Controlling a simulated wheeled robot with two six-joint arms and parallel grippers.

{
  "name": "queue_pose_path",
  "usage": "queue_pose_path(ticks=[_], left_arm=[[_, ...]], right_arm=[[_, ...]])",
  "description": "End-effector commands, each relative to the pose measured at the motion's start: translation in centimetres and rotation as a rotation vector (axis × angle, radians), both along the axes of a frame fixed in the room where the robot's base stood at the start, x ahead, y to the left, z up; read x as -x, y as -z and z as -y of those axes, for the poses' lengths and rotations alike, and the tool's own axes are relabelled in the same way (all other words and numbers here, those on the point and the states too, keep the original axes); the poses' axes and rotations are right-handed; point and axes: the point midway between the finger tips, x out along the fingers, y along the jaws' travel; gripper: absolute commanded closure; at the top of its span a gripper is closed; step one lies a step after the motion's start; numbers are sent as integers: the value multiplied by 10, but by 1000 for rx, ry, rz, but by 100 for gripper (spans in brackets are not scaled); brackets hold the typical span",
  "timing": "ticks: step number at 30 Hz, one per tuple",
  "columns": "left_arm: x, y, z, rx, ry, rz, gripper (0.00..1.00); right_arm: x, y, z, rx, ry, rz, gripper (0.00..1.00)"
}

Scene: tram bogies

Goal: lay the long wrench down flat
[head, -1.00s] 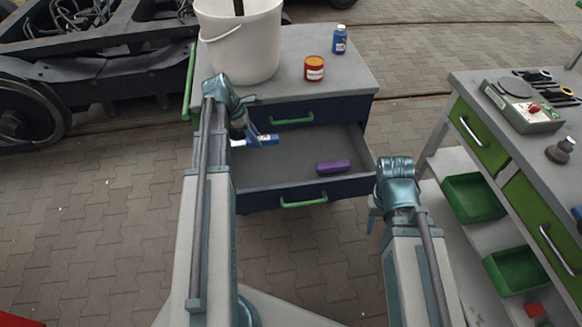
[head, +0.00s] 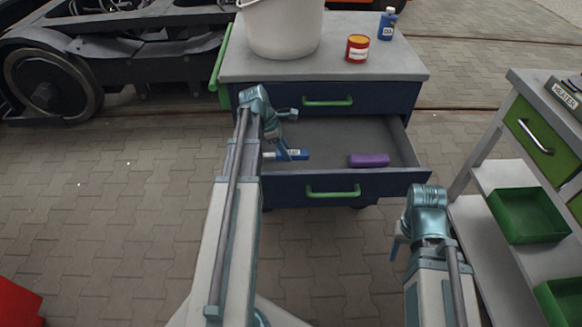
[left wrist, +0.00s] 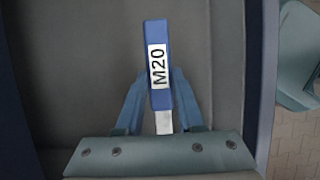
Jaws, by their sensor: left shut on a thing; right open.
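My left gripper (head: 283,148) reaches into the open drawer (head: 337,188) and is shut on a blue-handled tool (head: 297,155) labelled M20, with a silvery end. In the left wrist view the M20 tool (left wrist: 157,40) lies between the two fingers (left wrist: 160,95), above the grey drawer floor. I cannot tell whether it touches the floor, or whether it is the long wrench, as its full length does not show. My right gripper (head: 399,242) is open and empty, in front and right of the drawer.
A purple block (head: 368,160) lies in the drawer's right part. On the cabinet top (head: 340,68) stand a white bucket (head: 283,30), a red tin (head: 357,48) and a blue bottle (head: 387,24).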

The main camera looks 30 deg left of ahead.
Motion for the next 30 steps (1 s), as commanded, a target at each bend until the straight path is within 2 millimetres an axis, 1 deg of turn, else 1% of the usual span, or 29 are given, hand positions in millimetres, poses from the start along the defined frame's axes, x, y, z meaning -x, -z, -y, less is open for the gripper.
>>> queue_pose_path(ticks=[1,4,12,14,22,30], left_arm=[[0,17,0,0,0,0,100],[0,28,0,0,0,0,100],[0,31,0,0,0,0,100],[0,36,0,0,0,0,100],[0,67,0,0,0,0,100],[0,65,0,0,0,0,100]], right_arm=[[0,17,0,0,0,0,50],[0,28,0,0,0,0,50],[0,31,0,0,0,0,50],[0,36,0,0,0,0,50],[0,67,0,0,0,0,50],[0,66,0,0,0,0,50]])
